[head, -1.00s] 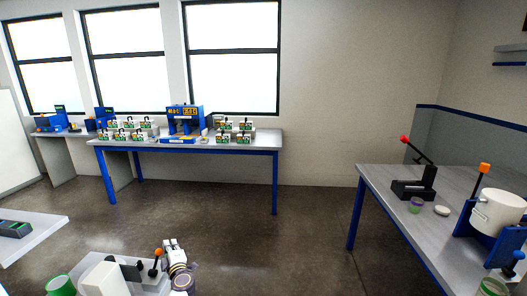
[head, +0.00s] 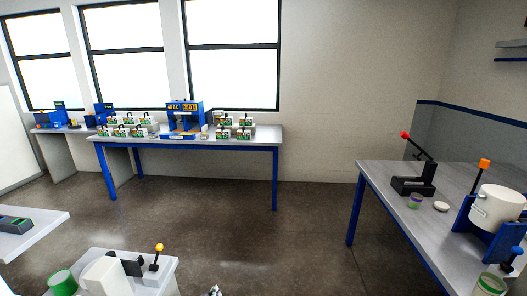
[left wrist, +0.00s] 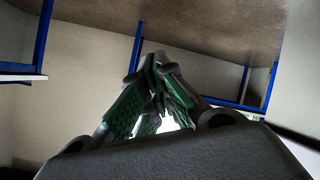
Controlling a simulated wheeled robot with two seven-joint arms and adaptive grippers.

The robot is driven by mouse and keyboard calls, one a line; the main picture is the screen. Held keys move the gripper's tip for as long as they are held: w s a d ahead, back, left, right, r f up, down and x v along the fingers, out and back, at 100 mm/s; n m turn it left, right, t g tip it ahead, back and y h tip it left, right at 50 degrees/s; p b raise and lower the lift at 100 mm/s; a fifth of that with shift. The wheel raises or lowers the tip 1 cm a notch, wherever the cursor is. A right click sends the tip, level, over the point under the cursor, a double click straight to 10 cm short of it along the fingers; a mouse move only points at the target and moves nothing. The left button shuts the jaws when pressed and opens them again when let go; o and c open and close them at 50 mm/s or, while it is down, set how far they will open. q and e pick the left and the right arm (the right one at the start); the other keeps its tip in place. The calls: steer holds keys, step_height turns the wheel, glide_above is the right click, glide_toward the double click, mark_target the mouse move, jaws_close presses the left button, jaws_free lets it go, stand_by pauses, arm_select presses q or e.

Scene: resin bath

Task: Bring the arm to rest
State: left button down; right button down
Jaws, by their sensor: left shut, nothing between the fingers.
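My left gripper (left wrist: 155,75) shows in the left wrist view with its green-padded fingers drawn together and nothing between them. In that view the floor is at the top and the blue table legs look upside down, with no object near the fingertips. In the head view only a small piece of my arm shows at the bottom edge, and the left gripper cannot be made out there. My right gripper is in neither view.
A small stand (head: 165,266) with a yellow-knobbed lever (head: 158,257) and a green cup (head: 62,283) is at bottom left. A long table (head: 250,144) with several small boxes stands under the windows. The right table (head: 385,207) holds a white pot (head: 497,207). Open floor (head: 270,215) lies between.

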arm_select(q)
steer(key=s+a+f+m+g, duration=0.2)
steer(key=s+f+m+g, duration=0.45)
steer(key=s+f, duration=1.85)
steer(key=s+a+f+g, duration=0.1)
steer(key=s+f, duration=0.1)
steer(key=s, duration=1)
steer(key=s+a+f+g, duration=0.1)
steer(key=s+f+g, duration=0.1)
steer(key=s, duration=1)
steer(key=s+a+f+m+g+y, duration=0.1)
steer(key=s+a+f, duration=0.1)
steer(key=s, duration=1)
steer(key=shift+f+g, duration=0.2)
steer(key=shift+g, duration=0.15)
steer(key=shift+s, duration=0.15)
